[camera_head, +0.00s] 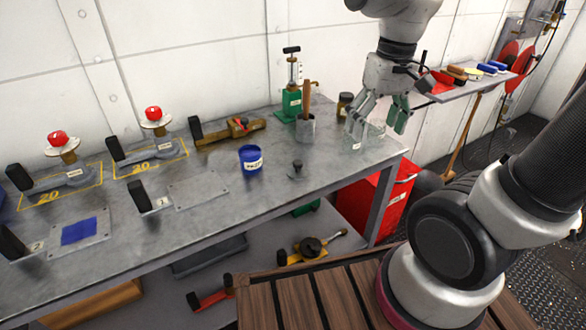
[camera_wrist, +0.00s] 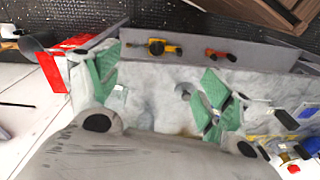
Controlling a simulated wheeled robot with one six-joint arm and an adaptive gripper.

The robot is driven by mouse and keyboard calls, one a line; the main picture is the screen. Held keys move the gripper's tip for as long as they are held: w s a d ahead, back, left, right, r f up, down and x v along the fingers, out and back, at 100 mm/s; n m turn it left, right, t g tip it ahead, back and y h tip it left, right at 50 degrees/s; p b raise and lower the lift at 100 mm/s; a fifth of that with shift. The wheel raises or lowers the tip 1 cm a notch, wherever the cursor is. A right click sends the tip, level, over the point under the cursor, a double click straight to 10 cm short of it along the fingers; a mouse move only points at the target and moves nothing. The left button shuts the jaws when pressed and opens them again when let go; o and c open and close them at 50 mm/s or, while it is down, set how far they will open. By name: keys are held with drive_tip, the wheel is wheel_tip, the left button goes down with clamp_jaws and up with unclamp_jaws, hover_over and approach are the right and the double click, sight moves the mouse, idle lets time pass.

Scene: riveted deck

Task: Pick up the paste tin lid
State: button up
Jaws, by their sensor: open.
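The blue paste tin (camera_head: 250,160), with a white label, stands upright on the grey metal bench. To its right lies a small round grey piece with a dark upright knob, which looks like the paste tin lid (camera_head: 297,172); a round grey shape in the wrist view (camera_wrist: 183,90) seems to be the same piece. My gripper (camera_head: 378,128) is open and empty, with green-padded fingers, above the back right end of the bench. It is well to the right of the lid and apart from it. In the wrist view my gripper (camera_wrist: 160,65) has its fingers wide apart.
A grey cup (camera_head: 305,128) with a wooden handle, a green device (camera_head: 291,104) and a dark jar (camera_head: 345,104) stand near the back. A clear, faint item with a white label is under my gripper. The red cabinet (camera_head: 388,200) stands below the right end.

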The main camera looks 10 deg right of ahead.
drive_tip(key=w+a+f+m+g, duration=0.1)
drive_tip(key=w+a+f+m, duration=0.5)
drive_tip(key=a+f+m, duration=0.25)
drive_tip(key=m, duration=0.8)
hover_over(298, 162)
drive_tip(key=shift+s+d+y, duration=0.2)
drive_tip(key=shift+d+y, duration=0.2)
drive_tip(key=m, duration=0.3)
drive_tip(key=shift+w+a+t, duration=0.2)
drive_tip(key=shift+w+t, duration=0.05)
drive_tip(key=shift+t, duration=0.05)
drive_tip(key=shift+f+m, duration=0.1)
drive_tip(key=shift+m, duration=0.25)
drive_tip(key=shift+f, duration=0.4)
drive_tip(key=f, duration=0.6)
drive_tip(key=shift+a+f, duration=0.2)
drive_tip(key=shift+f, duration=0.2)
